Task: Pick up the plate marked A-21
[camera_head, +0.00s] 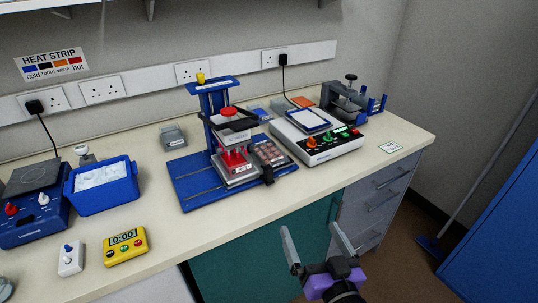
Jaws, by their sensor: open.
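No marking A-21 is readable in the head view, so I cannot tell which plate bears it. One plate-like block with wells (269,154) lies on the right side of the blue stand's base. Another grey plate (239,174) sits under the red tips of the stand. A pale flat plate with a blue edge (309,121) lies on top of the white control box. My gripper (310,228) is open and empty, in front of the bench's front edge, with its two grey fingers spread apart. It is apart from all these plates.
The blue stand (186,187) fills the bench's middle. The white control box (322,150) with coloured knobs is right of it. A blue ice tub (108,199), yellow timer (125,246) and hotplate (33,213) stand left. The bench top (185,230) is clear before the stand.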

